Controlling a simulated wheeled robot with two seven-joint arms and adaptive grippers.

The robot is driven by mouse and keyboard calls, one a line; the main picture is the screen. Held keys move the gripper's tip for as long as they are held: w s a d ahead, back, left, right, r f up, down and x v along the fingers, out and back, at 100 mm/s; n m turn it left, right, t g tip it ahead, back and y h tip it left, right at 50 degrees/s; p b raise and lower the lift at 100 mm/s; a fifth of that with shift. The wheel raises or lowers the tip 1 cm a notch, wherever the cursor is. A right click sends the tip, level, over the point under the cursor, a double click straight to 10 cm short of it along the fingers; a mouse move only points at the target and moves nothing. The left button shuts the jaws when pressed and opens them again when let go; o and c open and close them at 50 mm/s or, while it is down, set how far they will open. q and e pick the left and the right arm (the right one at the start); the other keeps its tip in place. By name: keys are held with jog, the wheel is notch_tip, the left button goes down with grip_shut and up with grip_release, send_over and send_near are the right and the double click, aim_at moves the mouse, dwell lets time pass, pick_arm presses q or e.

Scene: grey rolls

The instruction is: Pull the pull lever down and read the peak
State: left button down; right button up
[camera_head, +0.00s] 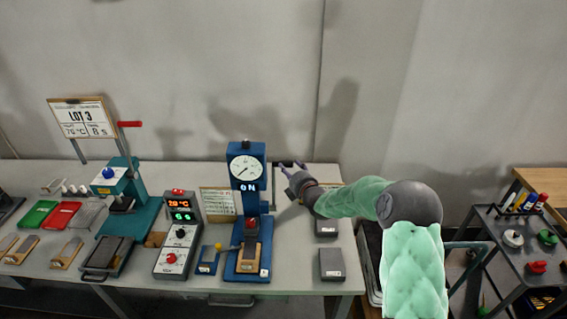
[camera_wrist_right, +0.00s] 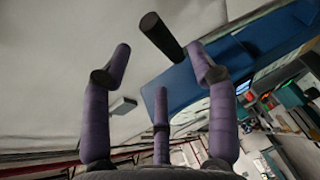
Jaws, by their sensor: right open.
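The blue pull tester (camera_head: 241,200) stands upright on the bench, with a round white dial (camera_head: 246,167) at its top and a display below it reading "0 N". The dial's needle position is too small to read. My right gripper (camera_head: 288,168) is open beside the tester's upper right side. In the right wrist view its purple fingers stand apart, and a black cylindrical handle (camera_wrist_right: 161,36), seemingly the pull lever's grip, shows between and beyond the fingertips. I cannot tell whether any finger touches it. The tester's blue body (camera_wrist_right: 200,75) shows behind. My left gripper is out of view.
A control box (camera_head: 178,235) with red and green displays stands left of the tester. Grey blocks (camera_head: 332,264) lie right of the tester. A dark cart (camera_head: 520,235) stands far right.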

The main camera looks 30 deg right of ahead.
aim_at(285, 164)
jog(key=shift+x, duration=3.45)
jog(key=shift+c, duration=0.3)
jog(key=shift+f, duration=0.1)
grip_shut()
